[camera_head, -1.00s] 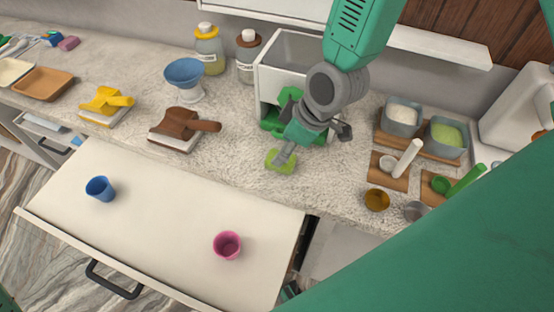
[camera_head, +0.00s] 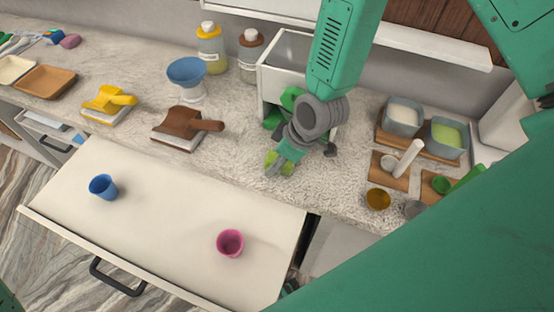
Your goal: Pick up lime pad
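The lime pad (camera_head: 270,158) is a small yellow-green piece on the speckled counter, in front of the white box with the green opening. My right gripper (camera_head: 279,168) comes down over it from above, with its fingers at the pad. The fingers cover much of the pad, and lime shows on both sides of a finger. I cannot tell whether the fingers are closed on it. The pad appears to be at counter level. My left gripper is not in view.
A brown press (camera_head: 186,128) and a yellow one (camera_head: 108,104) stand to the left. The white box (camera_head: 287,62) is just behind the gripper. Bowls and small tools crowd the right. The open drawer top holds a blue cup (camera_head: 103,187) and a pink cup (camera_head: 230,243).

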